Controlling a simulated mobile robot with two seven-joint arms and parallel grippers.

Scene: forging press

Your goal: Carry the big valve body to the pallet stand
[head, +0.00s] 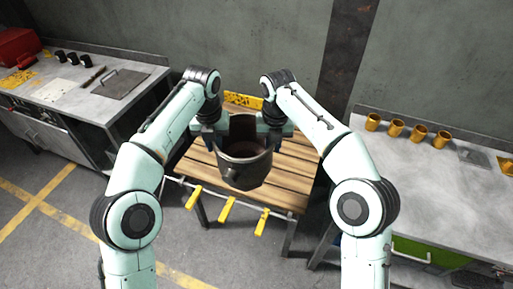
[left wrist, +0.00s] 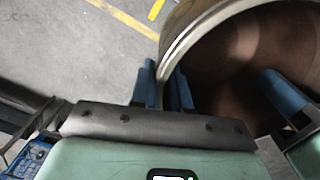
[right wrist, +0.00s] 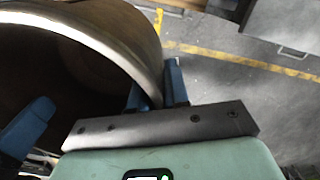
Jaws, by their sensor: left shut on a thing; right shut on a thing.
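The big valve body (head: 244,170) is a dark, hollow, round metal part in the middle of the head view. Both my arms hold it from opposite sides, over or in front of the pallet stand. My left gripper (left wrist: 166,88) is shut on its rim, with blue fingers on either side of the wall. My right gripper (right wrist: 156,88) is shut on the opposite rim in the same way. The pallet stand (head: 290,185) has a wooden slatted top and yellow-tipped bars at its front. Whether the valve body touches the slats cannot be told.
A left bench (head: 135,95) carries a red box (head: 18,47), small black cups and a flat plate. A right bench (head: 430,190) carries several brass cups (head: 396,128). A dark post (head: 345,70) rises behind the stand. Grey floor with yellow lines lies in front.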

